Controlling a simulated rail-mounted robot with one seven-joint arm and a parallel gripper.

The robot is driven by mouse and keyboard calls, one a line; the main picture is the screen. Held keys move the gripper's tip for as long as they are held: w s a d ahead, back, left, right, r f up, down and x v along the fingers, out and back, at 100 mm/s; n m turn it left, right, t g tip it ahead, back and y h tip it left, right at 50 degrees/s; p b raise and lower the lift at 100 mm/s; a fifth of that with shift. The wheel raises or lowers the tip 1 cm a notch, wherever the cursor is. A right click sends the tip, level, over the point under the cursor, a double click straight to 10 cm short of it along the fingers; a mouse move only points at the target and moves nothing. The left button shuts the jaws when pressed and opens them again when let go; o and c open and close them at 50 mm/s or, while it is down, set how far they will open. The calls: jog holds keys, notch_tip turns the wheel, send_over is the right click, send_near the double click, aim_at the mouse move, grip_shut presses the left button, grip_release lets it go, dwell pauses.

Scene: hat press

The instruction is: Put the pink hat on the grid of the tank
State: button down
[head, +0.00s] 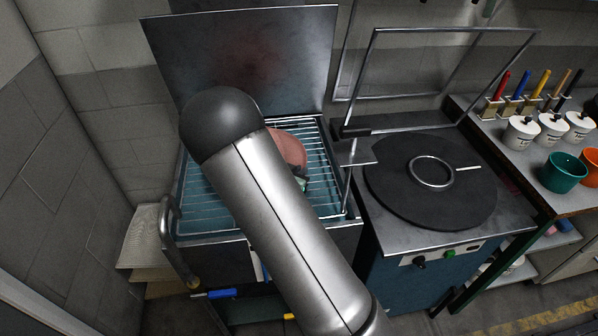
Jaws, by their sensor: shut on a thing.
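The pink hat (290,149) shows in the head view as a rounded pink piece at the right side of my arm, over the grid (325,172) of the tank. My arm hides much of the hat, and I cannot tell whether it touches the grid. A small part of my gripper (302,184) shows just below the hat, beside the arm; it is shut on the hat, though the fingertips are mostly hidden. The tank (342,237) stands with its metal lid (245,60) raised at the back. The grid's wires show on both sides of my arm.
To the right stands a press with a round dark plate (400,190), a metal ring (431,172) and a raised frame (455,32). A shelf (520,165) farther right holds tools, white pots and coloured cups. A brick wall bounds the left.

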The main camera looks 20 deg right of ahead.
jog(key=c, duration=1.4)
grip_release()
jog(key=v, duration=1.7)
jog(key=shift+s+r, duration=0.2)
jog(key=shift+r, duration=0.05)
